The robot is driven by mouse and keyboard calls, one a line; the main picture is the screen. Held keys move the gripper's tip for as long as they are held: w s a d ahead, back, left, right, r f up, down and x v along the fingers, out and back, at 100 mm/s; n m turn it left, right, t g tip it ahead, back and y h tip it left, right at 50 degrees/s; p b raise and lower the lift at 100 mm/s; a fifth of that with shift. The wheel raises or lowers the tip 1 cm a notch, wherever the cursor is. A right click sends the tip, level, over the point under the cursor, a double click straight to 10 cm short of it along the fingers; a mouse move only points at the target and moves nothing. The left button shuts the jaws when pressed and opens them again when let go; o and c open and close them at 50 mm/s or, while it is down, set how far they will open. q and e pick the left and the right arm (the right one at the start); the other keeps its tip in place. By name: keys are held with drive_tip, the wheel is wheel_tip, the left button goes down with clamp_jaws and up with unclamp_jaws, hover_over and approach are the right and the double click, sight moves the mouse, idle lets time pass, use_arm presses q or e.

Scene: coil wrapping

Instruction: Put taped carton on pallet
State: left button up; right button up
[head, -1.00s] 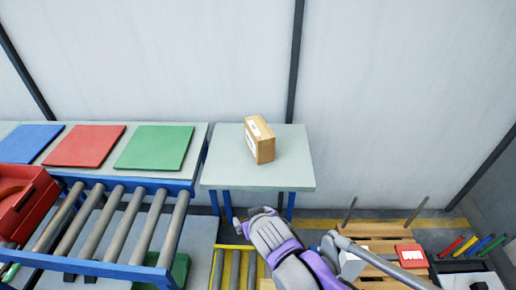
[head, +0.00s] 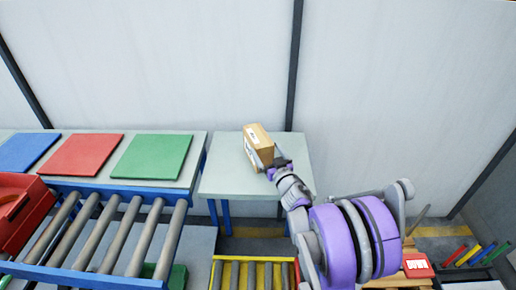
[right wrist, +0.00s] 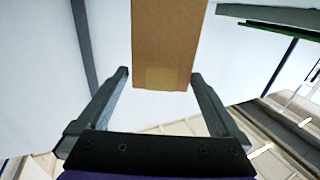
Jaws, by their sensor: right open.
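The taped carton (head: 258,146), a brown box with white labels, stands on the small grey-topped table (head: 222,180). My right gripper (head: 279,164) is at its near right side. In the right wrist view the carton (right wrist: 168,40) shows a tape strip at its end. The open fingers of my right gripper (right wrist: 160,75) lie on either side of that end, with gaps on both sides. The wooden pallet (head: 405,283) is at the lower right, mostly hidden behind my right arm. My left gripper is not in view.
A roller conveyor (head: 120,235) and a bench with blue, red (head: 82,154) and green (head: 152,156) mats stand to the left. A yellow-framed roller section (head: 253,261) is below the small table. A red box (head: 417,265) is near the pallet. A wall stands behind.

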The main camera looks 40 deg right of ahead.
sight(258, 138)
drive_tip(key=x, duration=0.8)
drive_tip(key=shift+w+f, duration=0.1)
drive_tip(key=shift+w, duration=0.1)
drive_tip(key=shift+s, duration=0.1)
clamp_jaws()
